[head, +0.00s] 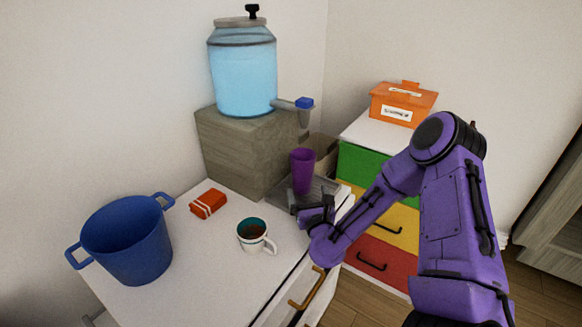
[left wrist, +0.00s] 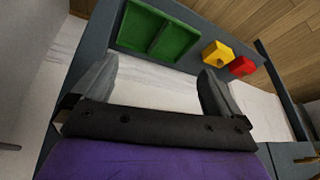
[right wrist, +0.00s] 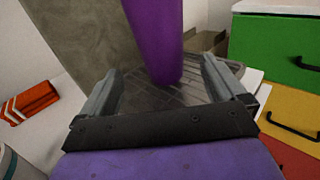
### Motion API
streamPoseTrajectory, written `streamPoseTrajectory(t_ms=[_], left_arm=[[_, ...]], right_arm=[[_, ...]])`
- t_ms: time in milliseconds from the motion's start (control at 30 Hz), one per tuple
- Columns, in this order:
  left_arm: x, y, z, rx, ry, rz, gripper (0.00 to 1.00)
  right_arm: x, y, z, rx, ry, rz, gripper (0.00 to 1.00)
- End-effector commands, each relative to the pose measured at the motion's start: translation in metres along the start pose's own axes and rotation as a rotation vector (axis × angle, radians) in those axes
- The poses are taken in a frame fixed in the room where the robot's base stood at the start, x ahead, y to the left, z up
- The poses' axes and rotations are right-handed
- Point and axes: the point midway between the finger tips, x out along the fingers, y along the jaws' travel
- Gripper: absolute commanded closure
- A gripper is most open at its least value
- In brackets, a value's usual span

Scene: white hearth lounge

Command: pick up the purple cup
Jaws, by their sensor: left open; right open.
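The purple cup (head: 302,172) stands upright on a grey drip tray (head: 284,197) below the tap of the water dispenser. My right gripper (head: 312,205) is open and empty, just in front of the cup and low. In the right wrist view the cup (right wrist: 158,35) rises straight ahead between the two open fingers (right wrist: 160,78); its top is cut off by the frame. I cannot tell whether the cup's lower part is between the fingertips or just beyond them. My left gripper (left wrist: 157,75) is open and empty in the left wrist view, away from the cup.
A blue water dispenser (head: 243,75) sits on a wooden block (head: 240,150). The counter also holds a blue pot (head: 128,245), a red packet (head: 208,204) and a mug (head: 254,235). Coloured drawers (head: 378,218) with an orange box (head: 403,103) stand right. A green tray (left wrist: 158,32) lies near my left gripper.

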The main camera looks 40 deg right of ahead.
Motion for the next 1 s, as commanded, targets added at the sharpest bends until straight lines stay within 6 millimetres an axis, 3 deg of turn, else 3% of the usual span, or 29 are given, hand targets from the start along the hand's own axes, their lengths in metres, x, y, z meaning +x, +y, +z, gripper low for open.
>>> streamPoseTrajectory(t_ms=[600,900,933,1000], left_arm=[[-0.020,-0.002,-0.008,0.000,-0.001,0.000,0.00],[-0.020,-0.002,-0.008,0.000,-0.001,-0.001,0.00],[-0.020,-0.002,-0.008,0.000,-0.001,0.000,0.00],[-0.020,-0.002,-0.008,0.000,-0.001,-0.001,0.00]], right_arm=[[0.093,-0.006,0.009,-0.005,-0.001,-0.006,0.03],[0.105,-0.004,0.008,-0.002,0.001,-0.003,0.03],[0.105,-0.004,0.008,-0.002,0.001,-0.003,0.06],[0.105,-0.004,0.008,-0.002,0.001,-0.003,0.29]])
